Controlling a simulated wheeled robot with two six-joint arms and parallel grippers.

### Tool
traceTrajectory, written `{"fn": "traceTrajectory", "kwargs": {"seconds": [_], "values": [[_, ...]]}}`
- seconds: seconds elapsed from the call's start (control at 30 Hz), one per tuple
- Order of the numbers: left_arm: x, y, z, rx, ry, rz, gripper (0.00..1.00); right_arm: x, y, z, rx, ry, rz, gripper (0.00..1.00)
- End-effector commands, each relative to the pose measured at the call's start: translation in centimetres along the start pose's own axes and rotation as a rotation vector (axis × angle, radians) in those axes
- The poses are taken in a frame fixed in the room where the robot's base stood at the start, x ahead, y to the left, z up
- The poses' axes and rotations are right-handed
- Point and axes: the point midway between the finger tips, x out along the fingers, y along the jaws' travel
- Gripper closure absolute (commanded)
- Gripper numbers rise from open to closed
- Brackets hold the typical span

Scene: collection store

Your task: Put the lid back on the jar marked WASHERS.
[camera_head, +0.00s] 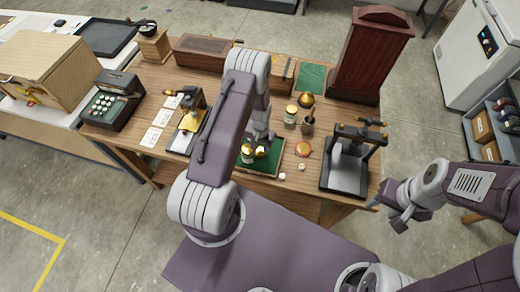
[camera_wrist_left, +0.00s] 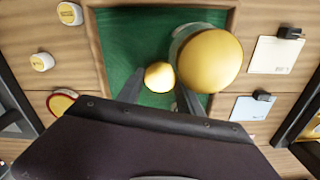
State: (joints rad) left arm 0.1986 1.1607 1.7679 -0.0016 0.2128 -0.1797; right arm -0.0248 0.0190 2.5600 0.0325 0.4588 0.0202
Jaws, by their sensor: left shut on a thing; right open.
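A green-lined wooden tray (camera_head: 273,160) lies on the table's front middle. In it stands a glass jar with a rounded gold top (camera_wrist_left: 209,60), also partly visible in the head view (camera_head: 247,153). My left gripper (camera_wrist_left: 159,84) is over the tray, beside that jar, shut on a small round gold thing (camera_wrist_left: 158,77). A pale jar with a yellow top (camera_head: 291,113) stands behind the tray. A red-rimmed disc, perhaps a lid (camera_head: 303,149), lies right of the tray. I cannot read WASHERS on any label. My right gripper (camera_head: 388,212) is open and empty, off the table's right front.
A gold dome (camera_head: 306,99) and dark cup (camera_head: 308,126) stand behind the disc. Two small white pieces (camera_head: 301,168) (camera_head: 282,176) lie at the front. A black-framed device (camera_head: 347,165) stands right; another (camera_head: 187,120) and pale cards (camera_head: 152,136) are left.

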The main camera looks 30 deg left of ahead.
Motion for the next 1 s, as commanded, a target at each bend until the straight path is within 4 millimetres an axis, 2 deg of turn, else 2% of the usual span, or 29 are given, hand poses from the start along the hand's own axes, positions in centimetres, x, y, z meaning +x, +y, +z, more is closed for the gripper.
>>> {"fn": "traceTrajectory", "kwargs": {"seconds": [0.17, 0.27, 0.8, 1.0], "values": [[-2.0, 0.0, -0.1, 0.0, 0.003, -0.001, 1.0, 0.3, 0.0, 0.0, 0.0, 0.0, 0.0, 0.53], [-3.8, 0.0, -0.1, 0.0, 0.004, -0.001, 1.0, 0.6, 0.0, 0.1, 0.0, 0.0, 0.0, 0.53], [-15.4, 0.0, -0.1, 0.0, 0.005, -0.001, 1.0, 1.9, 0.0, 0.2, 0.0, 0.0, 0.0, 0.53], [-17.5, 0.0, 0.0, 0.0, 0.002, 0.0, 1.0, 2.0, 0.0, 0.2, 0.0, 0.0, 0.0, 0.53]]}}
